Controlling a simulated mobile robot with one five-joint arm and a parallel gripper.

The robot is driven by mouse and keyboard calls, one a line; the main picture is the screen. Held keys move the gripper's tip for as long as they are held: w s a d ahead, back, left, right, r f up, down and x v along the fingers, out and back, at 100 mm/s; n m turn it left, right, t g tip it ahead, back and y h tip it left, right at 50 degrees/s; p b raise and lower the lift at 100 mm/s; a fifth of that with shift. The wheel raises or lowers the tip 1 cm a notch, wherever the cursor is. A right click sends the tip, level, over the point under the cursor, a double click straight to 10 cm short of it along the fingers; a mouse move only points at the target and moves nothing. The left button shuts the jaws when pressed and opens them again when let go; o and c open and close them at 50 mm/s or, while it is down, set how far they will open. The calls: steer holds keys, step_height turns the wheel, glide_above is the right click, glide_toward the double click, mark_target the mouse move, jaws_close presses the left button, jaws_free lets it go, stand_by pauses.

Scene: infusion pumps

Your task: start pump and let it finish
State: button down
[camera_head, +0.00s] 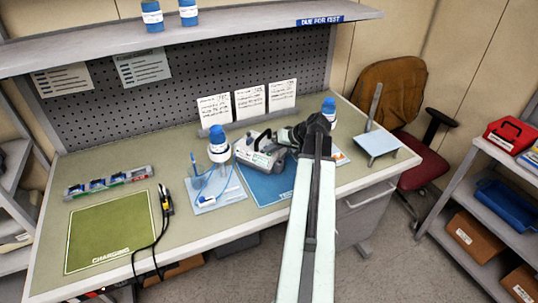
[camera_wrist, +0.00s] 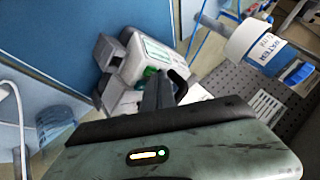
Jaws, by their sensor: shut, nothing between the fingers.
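The infusion pump (camera_head: 258,152), a grey-white box with a handle, stands on the blue mat (camera_head: 262,186) on the bench. In the wrist view the pump (camera_wrist: 122,62) shows its pale screen and a green button (camera_wrist: 150,71). My gripper (camera_head: 290,134) is shut and empty at the pump's right side. In the wrist view my gripper's dark fingers (camera_wrist: 158,88) are in front of the pump, close to the green button; whether they touch it I cannot tell. A blue-and-white bottle (camera_head: 218,143) stands left of the pump, labelled WATER in the wrist view (camera_wrist: 255,42).
A green CHARGING mat (camera_head: 108,232) and black cables (camera_head: 163,207) are on the left of the bench. Three white cards (camera_head: 250,101) stand behind the pump. Another bottle (camera_head: 328,108) and a small scale-like stand (camera_head: 376,143) are at right. A shelf (camera_head: 230,36) overhangs the back.

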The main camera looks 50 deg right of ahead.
mark_target(272, 154)
steer(key=shift+f, duration=0.25)
steer(key=shift+r, duration=0.1)
stand_by(0.3)
steer(key=shift+r+p, duration=0.75)
steer(key=shift+r, duration=0.1)
step_height(272, 154, up, 5)
steer(key=p, duration=0.5)
steer(key=shift+r, duration=0.1)
stand_by(0.3)
